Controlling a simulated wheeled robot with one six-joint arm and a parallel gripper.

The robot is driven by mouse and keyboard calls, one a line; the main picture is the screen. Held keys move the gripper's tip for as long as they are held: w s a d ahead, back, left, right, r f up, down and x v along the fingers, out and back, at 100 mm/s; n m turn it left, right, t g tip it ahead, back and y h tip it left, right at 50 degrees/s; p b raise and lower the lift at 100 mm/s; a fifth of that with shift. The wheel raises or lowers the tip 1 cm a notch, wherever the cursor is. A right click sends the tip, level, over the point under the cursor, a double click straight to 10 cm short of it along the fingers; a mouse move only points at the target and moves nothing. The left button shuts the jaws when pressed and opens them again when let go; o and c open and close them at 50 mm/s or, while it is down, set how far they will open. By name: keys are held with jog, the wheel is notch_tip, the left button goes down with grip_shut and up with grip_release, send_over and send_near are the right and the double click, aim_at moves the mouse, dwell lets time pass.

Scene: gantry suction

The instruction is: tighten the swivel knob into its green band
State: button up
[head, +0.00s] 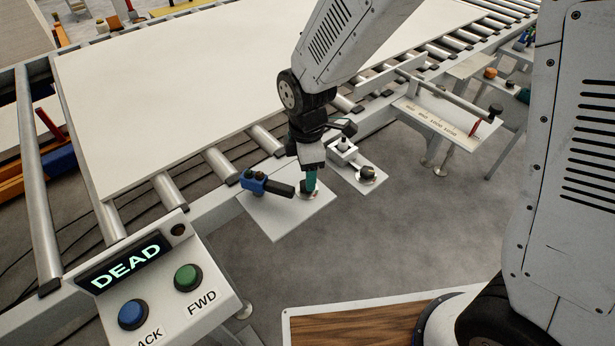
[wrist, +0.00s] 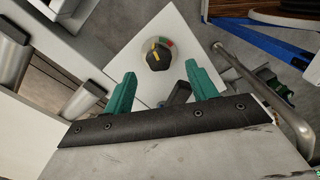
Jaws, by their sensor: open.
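A short coloured band with green (wrist: 167,43) and red curves beside the knob's upper right. The pointer's exact alignment with the green is too small to tell. My gripper (wrist: 160,69) is open, its teal fingers on either side of the view with the knob beyond and between their tips. In the head view my gripper (head: 309,186) points down at the plate (head: 285,222) and largely hides the knob.
A blue part with a black handle (head: 266,184) lies close left of my gripper. A small fixture (head: 357,168) stands close right. The roller conveyor with a white panel (head: 200,90) is behind. A control box reading DEAD (head: 190,306) stands at front left.

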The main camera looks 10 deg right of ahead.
jog(key=shift+r, duration=1.85)
